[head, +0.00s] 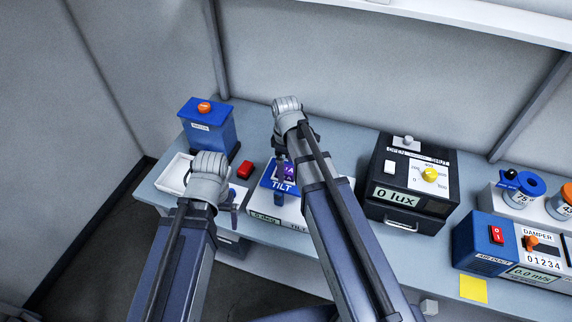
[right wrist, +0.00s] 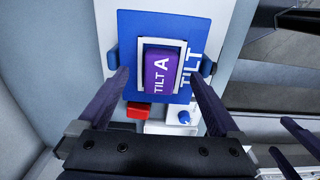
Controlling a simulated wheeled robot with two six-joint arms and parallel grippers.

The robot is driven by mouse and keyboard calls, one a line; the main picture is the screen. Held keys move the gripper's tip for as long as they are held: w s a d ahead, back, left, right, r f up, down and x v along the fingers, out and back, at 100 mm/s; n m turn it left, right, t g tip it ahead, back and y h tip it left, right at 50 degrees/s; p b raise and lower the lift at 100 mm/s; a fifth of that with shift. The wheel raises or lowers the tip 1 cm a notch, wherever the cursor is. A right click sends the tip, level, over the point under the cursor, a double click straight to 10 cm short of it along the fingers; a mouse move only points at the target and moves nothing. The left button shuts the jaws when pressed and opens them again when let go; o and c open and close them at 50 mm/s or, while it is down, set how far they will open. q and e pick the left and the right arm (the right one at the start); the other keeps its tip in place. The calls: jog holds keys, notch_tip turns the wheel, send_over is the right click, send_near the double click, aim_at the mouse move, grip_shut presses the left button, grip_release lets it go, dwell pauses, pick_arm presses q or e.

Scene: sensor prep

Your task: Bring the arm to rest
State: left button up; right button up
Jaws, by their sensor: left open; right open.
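My right gripper (head: 280,158) is above the blue tilt plate (head: 268,181), on the bench behind my left gripper. In the right wrist view its fingers (right wrist: 160,76) are open, apart on either side of a purple block (right wrist: 161,72) marked TILT A. The block sits in a white-edged frame on the blue plate (right wrist: 184,24), and no finger grips it. My left gripper (head: 232,203) is open near the bench's front edge, left of the tilt plate. My left wrist hides part of the white tray.
A white tray (head: 172,176), blue box with orange knob (head: 207,128) and red block (head: 244,169) are left. A black lux box (head: 379,166) and blue air duct box (head: 478,237) are right, with weights (head: 515,196) behind. Grey walls bound the bench.

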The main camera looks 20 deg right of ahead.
jog(key=shift+r+p, duration=3.05)
jog(key=shift+r, duration=0.25)
jog(key=shift+f, duration=0.25)
notch_tip(320, 180, down, 7)
jog(key=b, duration=0.7)
jog(key=shift+r, duration=0.1)
